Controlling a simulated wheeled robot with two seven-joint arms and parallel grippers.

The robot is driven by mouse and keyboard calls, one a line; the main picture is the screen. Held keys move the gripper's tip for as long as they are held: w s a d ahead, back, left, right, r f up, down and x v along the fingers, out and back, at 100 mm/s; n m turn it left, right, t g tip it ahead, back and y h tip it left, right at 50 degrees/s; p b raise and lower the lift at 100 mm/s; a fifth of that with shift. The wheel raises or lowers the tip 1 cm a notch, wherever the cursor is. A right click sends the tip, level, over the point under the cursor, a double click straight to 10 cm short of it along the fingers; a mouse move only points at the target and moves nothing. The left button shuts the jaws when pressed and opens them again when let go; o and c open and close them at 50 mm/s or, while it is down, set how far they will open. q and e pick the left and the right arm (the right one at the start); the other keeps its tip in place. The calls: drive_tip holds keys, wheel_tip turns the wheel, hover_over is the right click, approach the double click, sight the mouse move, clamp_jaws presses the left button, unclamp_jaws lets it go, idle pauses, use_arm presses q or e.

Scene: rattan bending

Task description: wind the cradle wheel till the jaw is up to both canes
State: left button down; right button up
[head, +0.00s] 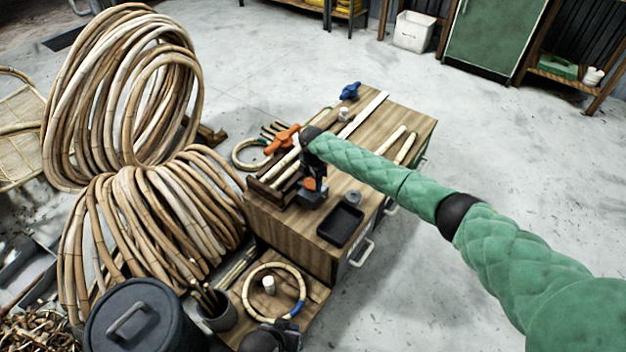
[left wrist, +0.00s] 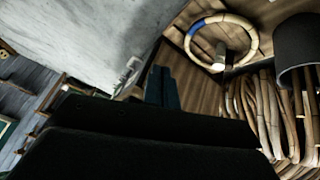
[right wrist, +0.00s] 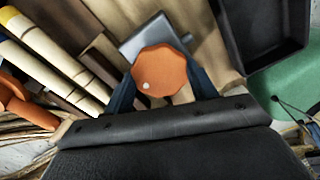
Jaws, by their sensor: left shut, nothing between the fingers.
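The orange eight-sided cradle wheel (right wrist: 160,72) sits by a grey metal block in the right wrist view; part of it shows in the head view (head: 310,184). My right gripper (right wrist: 163,88) has its fingers on either side of the wheel; whether they press on it I cannot tell. Two pale canes (right wrist: 50,48) lie at the upper left, beside the dark wooden cradle slats (right wrist: 98,68). The jaw's contact with the canes is not clear, and my arm hides part of the cradle in the head view. My left gripper (head: 275,335) is shut and empty, low by the bench's lower shelf.
An orange clamp handle (head: 282,138) stands behind the cradle. A black tray (head: 340,224) lies right of it. A cane ring (head: 273,292) rests on the lower shelf near my left gripper. Large cane coils (head: 150,210) crowd the left; floor at the right is open.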

use_arm(q)
wheel_tip(320, 180, up, 14)
drive_tip(key=s+a+g+p, duration=0.1)
drive_tip(key=g+p, duration=0.1)
drive_tip(key=p, duration=0.2)
use_arm(e)
drive_tip(key=m, duration=0.4)
drive_tip(key=shift+r, duration=0.2)
drive_tip(key=m+p, duration=0.5)
drive_tip(key=m, duration=0.3)
drive_tip(key=shift+m, duration=0.4)
use_arm(q)
drive_tip(key=shift+s+a+r+g+y+p, duration=0.9)
drive_tip(key=shift+s+a+r+y, duration=0.8)
drive_tip(key=shift+a+r, duration=3.35)
use_arm(e)
drive_tip(key=shift+f+m, duration=0.1)
drive_tip(key=shift+m, duration=1)
drive_tip(key=m+p, duration=0.3)
drive_tip(key=m, duration=0.3)
drive_tip(key=shift+m, duration=0.3)
use_arm(q)
wheel_tip(320, 180, down, 15)
drive_tip(key=w, duration=0.2)
drive_tip(key=shift+d+n, duration=0.3)
drive_tip(key=shift+d, duration=0.15)
use_arm(e)
drive_tip(key=shift+m, duration=0.6)
drive_tip(key=o, duration=1)
drive_tip(key=shift+f, duration=0.1)
